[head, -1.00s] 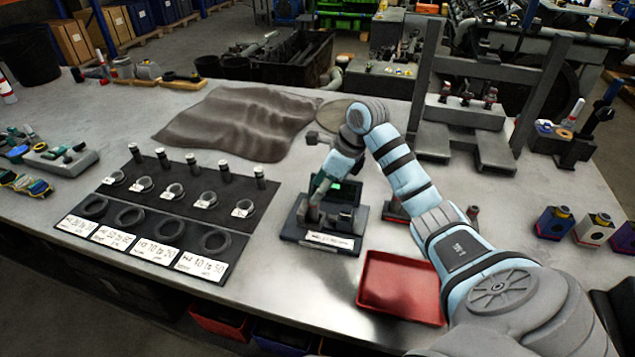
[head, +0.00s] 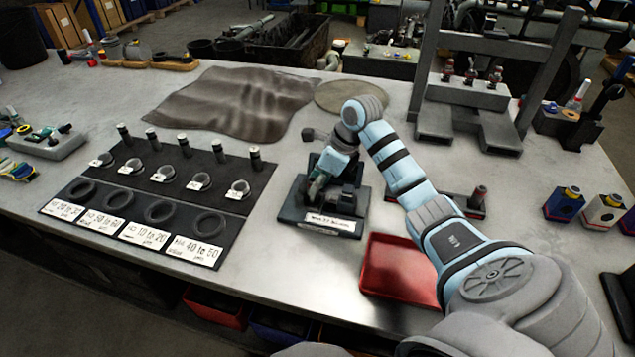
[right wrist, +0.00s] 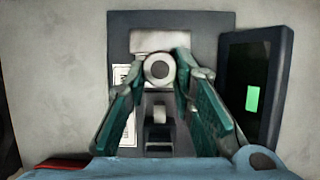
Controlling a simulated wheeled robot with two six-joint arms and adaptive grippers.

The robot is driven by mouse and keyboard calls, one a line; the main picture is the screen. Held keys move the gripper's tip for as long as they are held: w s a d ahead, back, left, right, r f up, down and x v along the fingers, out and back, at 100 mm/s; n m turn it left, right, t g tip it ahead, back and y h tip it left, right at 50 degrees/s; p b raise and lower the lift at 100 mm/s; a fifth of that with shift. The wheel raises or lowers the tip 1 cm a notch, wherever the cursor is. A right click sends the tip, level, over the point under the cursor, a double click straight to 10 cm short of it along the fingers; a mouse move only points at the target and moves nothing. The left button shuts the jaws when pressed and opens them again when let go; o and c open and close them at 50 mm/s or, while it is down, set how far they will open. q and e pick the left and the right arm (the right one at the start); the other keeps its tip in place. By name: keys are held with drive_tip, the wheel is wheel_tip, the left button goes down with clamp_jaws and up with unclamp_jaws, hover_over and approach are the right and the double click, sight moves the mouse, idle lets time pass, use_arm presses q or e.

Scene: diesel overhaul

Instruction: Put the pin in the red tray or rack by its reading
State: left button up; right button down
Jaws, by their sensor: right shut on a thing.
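My right gripper (head: 318,188) is over the measuring stand (head: 318,225), a dark base with a white label in front. In the right wrist view its two green fingers (right wrist: 160,85) are shut on the pin (right wrist: 159,69), a pale round end with a grey centre. I cannot tell whether the pin touches the stand. A dark display box with a green screen (right wrist: 252,99) stands right of the fingers; its digits are unreadable. The red tray (head: 400,268) is empty, right of the stand. The black rack (head: 205,195) lies to the left, with several upright pins, rings and labelled round places. My left gripper is out of view.
A brown cloth (head: 235,104) lies behind the rack. A grey press frame (head: 470,125) stands at the back right. Several small coloured bottles (head: 564,203) are at the right edge. Bare table lies between the rack and the stand.

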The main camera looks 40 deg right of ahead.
drive_tip(key=shift+r+p, duration=2.2)
drive_tip(key=shift+r, duration=0.6)
drive_tip(key=shift+f, duration=0.1)
